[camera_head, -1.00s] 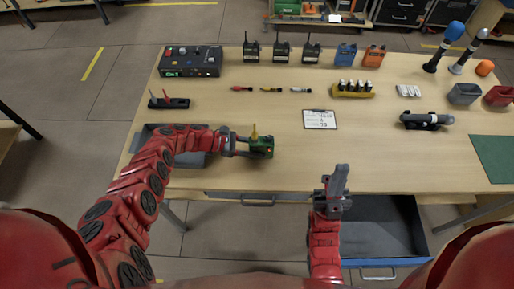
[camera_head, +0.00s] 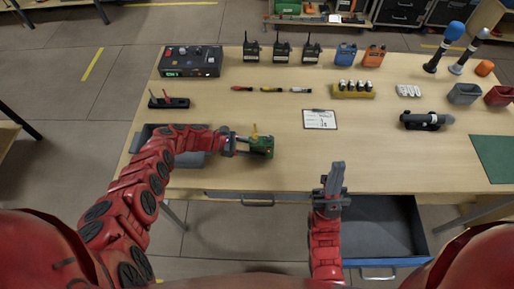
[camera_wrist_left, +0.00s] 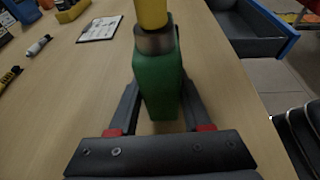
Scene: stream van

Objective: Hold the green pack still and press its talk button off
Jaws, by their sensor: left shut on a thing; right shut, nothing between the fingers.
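The green pack (camera_head: 262,150) stands near the front edge of the table, left of the middle, with a yellow antenna (camera_head: 254,131) on top. My left gripper (camera_head: 247,146) is shut on the pack from its left side. In the left wrist view the green pack (camera_wrist_left: 160,82) sits between the two fingers, its yellow top part rising out of the picture. I cannot make out the talk button in either view. My right gripper (camera_head: 335,180) is shut and empty, pointing up, at the table's front edge to the right of the pack and apart from it.
A clipboard (camera_head: 320,119) lies right of the pack. A grey tray (camera_head: 190,141) is behind my left arm. An open drawer (camera_head: 385,225) juts out below the front edge. Radios (camera_head: 282,48), a control box (camera_head: 190,62) and a yellow battery holder (camera_head: 352,93) stand further back. The table between pack and clipboard is clear.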

